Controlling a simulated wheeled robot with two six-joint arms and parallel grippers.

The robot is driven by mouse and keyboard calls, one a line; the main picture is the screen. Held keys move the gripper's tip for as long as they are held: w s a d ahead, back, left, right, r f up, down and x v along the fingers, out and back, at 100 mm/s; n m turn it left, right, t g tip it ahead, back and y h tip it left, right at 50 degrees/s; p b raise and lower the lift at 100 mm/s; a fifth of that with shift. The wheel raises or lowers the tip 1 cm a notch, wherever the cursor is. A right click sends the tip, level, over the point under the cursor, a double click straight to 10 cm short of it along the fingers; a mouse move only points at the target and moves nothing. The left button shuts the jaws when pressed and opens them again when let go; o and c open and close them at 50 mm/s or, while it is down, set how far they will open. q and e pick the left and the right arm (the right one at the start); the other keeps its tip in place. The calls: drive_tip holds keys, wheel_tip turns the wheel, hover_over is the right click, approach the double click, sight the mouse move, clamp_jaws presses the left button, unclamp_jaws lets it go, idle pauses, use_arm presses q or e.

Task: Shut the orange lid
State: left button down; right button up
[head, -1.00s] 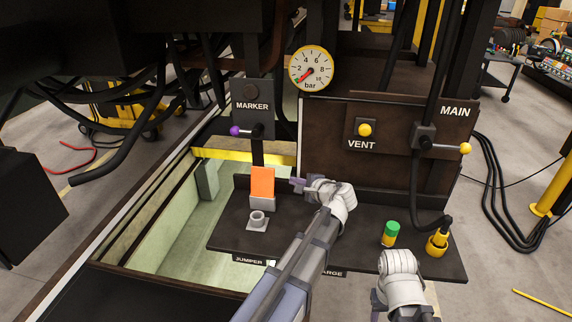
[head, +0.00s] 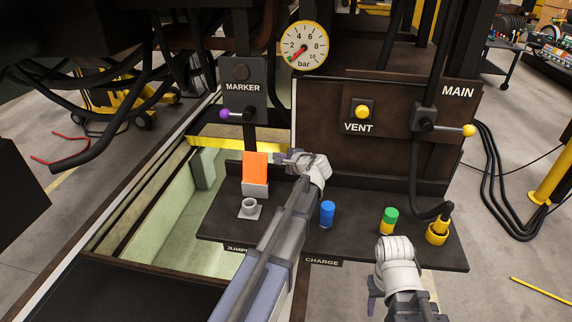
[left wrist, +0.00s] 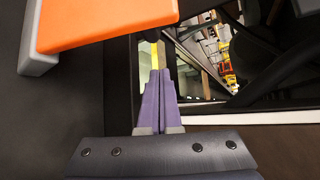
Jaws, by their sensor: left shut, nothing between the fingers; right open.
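The orange lid (head: 255,166) stands up on its grey socket box (head: 254,189) on the dark shelf, below the MARKER panel. My left gripper (head: 280,157) is shut and empty, just right of the lid near its upper edge. In the left wrist view the lid (left wrist: 105,20) fills the upper left, with grey at its edge. The shut purple fingers (left wrist: 158,78) are to its right, and I cannot tell whether they touch it. My right gripper (head: 373,292) is open, low in front of the shelf, partly hidden by its own wrist.
A grey ring-shaped fitting (head: 249,207) sits in front of the socket. A blue cap (head: 327,213), a green-topped cap (head: 389,220) and a yellow connector (head: 438,231) with a hose stand along the shelf (head: 350,248). A purple-knobbed lever (head: 236,113) is above the lid.

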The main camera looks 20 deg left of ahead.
sight(256, 166)
use_arm(q)
drive_tip(key=s, duration=0.1)
drive_tip(key=s+r+p, duration=0.1)
drive_tip(key=s+p, duration=0.1)
drive_tip(key=shift+s+a+r, duration=0.15)
drive_tip(key=shift+a+r, duration=0.1)
drive_tip(key=shift+r, duration=0.05)
idle(0.3)
